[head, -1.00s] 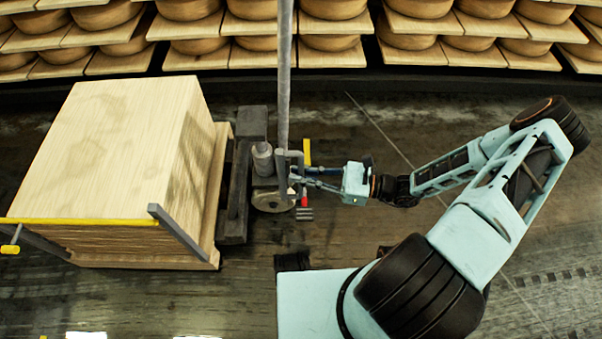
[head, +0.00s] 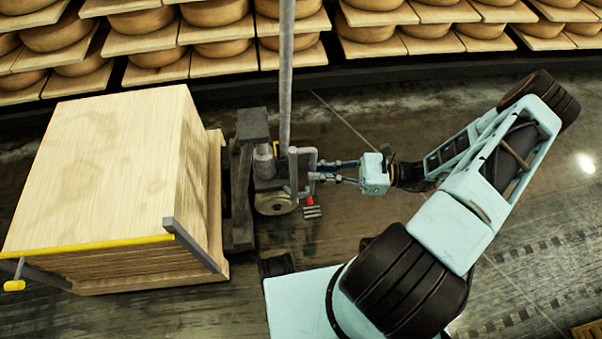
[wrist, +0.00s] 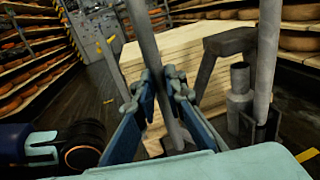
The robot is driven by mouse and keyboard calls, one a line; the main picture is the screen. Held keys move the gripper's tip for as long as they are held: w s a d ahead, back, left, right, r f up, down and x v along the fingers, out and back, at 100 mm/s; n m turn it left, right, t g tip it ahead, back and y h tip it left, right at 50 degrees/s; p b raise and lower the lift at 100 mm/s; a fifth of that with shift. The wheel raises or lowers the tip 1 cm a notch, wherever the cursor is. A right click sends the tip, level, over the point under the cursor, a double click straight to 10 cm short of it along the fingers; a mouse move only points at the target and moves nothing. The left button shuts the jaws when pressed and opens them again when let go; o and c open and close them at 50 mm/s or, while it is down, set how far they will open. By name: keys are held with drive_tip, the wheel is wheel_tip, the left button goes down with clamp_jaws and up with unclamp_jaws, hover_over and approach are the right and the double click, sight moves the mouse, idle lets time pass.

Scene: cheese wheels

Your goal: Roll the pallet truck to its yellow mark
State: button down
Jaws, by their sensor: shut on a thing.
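The dark grey pallet truck (head: 240,190) stands left of centre in the head view, with a tall grey post and a round wheel. It bears a big stack of pale boards (head: 100,160), which also shows in the wrist view (wrist: 190,50). My gripper (head: 314,170) is shut on a grey upright bar of the truck's handle. In the wrist view the bar passes between my fingers (wrist: 160,100). A yellow patch (head: 276,148) shows behind the truck's post. Yellow strips lie on the floor in the wrist view (wrist: 305,154); I cannot tell which is the truck's mark.
Shelves of cheese wheels (head: 220,45) line the back. A yellow bar (head: 90,246) runs along the stack's front edge. The wrist view shows an open aisle between shelves at left. Dark floor right of my arm is clear.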

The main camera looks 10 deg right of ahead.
drive_tip(key=shift+w+d, duration=0.25)
drive_tip(key=shift+d, duration=0.4)
drive_tip(key=c, duration=2)
unclamp_jaws()
drive_tip(key=shift+o, duration=0.2)
drive_tip(key=shift+s+d, duration=0.1)
drive_tip(key=v, duration=1.1)
drive_tip(key=shift+d, duration=0.4)
drive_tip(key=shift+s, duration=0.15)
